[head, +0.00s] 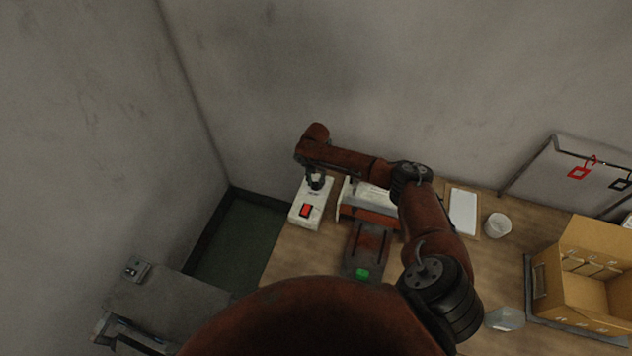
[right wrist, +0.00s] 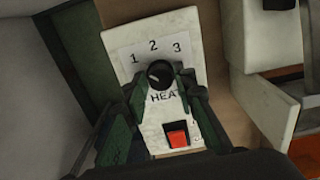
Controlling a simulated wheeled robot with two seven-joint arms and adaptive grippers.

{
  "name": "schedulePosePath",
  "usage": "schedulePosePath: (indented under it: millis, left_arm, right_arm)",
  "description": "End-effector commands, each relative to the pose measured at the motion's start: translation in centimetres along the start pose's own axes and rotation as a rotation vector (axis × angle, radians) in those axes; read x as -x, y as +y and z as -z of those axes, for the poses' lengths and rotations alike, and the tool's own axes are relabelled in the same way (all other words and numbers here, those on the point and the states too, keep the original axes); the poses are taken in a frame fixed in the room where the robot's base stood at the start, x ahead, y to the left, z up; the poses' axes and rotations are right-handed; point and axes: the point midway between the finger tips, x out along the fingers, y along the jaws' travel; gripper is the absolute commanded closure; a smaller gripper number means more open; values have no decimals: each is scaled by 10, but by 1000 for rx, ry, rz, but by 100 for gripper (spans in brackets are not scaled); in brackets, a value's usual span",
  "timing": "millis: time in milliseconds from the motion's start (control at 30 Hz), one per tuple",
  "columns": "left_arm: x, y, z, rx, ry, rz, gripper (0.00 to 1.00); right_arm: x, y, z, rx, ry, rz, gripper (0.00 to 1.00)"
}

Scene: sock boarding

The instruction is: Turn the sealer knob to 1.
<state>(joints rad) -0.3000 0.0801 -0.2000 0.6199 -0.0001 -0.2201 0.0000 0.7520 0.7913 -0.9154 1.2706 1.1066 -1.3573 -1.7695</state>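The sealer's control box (head: 309,215) is a pale unit on the table near the corner, with a red switch (head: 305,210). In the right wrist view its black round knob (right wrist: 159,73) sits under a label with 1, 2 and 3, and HEAT is printed below. My right gripper (right wrist: 162,82) reaches over the box, one finger on each side of the knob, closed in about it. It also shows in the head view (head: 316,181). The knob's pointer is too dark to read clearly. My left gripper is not in view.
Further right are a white pad (head: 463,211), a cup (head: 498,225) and an open cardboard box (head: 580,280). A grey cabinet (head: 165,308) stands at lower left.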

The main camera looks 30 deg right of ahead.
Motion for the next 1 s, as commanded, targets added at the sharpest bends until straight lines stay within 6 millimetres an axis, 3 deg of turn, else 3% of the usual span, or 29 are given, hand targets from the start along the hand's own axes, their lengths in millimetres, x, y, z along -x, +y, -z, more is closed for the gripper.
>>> schedulePosePath:
  millis: [233, 567, 667, 1000]
  left_arm:
    - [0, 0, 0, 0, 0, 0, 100]
    - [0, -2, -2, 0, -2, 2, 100]
    - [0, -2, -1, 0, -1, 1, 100]
    - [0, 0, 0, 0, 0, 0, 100]
  right_arm:
    - [0, 0, 0, -1, 1, -1, 58]
    - [4, 0, 1, -1, 2, -1, 58]
    - [15, 0, 0, -1, 1, -1, 58]
    - [84, 1, -1, 0, -1, -3, 58]
